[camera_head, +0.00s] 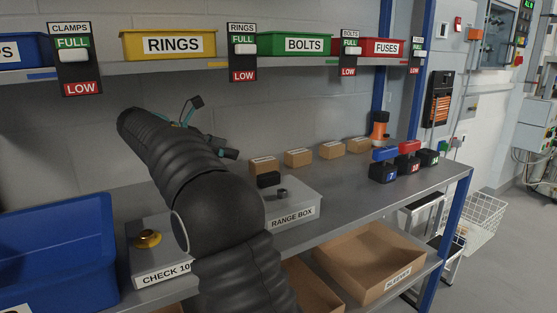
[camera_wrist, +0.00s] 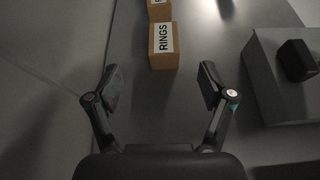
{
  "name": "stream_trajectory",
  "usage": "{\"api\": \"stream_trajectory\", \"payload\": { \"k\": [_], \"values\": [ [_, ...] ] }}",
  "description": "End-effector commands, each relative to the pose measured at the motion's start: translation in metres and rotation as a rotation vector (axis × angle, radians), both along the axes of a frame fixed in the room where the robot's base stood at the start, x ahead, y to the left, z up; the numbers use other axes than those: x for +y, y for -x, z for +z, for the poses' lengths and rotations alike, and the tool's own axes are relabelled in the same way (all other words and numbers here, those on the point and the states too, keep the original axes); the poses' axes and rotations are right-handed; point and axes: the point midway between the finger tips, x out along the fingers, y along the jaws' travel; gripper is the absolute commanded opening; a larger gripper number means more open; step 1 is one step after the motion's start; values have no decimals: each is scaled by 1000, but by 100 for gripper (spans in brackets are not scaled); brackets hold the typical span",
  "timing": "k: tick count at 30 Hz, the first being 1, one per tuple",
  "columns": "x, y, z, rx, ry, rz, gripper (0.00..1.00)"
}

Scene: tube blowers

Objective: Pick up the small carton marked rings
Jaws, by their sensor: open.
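The small carton marked RINGS (camera_wrist: 163,45) is brown with a white label and stands at the top middle of the wrist view. My gripper (camera_wrist: 160,84) is open and empty, its two fingers spread wide. The carton lies beyond the fingertips, roughly in line with the gap and not between them. In the head view a row of small brown cartons stands along the back of the bench, the leftmost one (camera_head: 264,165) just behind the range box; their labels are too small to read.
Another carton (camera_wrist: 160,11) stands right beyond the RINGS carton. The grey range box (camera_head: 292,208), with a black block (camera_head: 268,180) on it, is close on the right in the wrist view. A yellow RINGS bin (camera_head: 170,45) sits on the shelf above. Bench left of the carton is clear.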

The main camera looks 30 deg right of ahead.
Motion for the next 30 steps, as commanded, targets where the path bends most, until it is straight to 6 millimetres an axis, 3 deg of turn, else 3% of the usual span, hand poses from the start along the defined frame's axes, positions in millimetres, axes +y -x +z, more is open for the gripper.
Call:
{"api": "stream_trajectory", "payload": {
  "k": [5, 16, 30],
  "values": [
    [-6, -2, -5, 44, 26, -4, 81],
    [-65, -1, -29, 41, 24, -7, 81],
    [-98, 1, -44, 41, 23, -8, 81]
  ]
}}
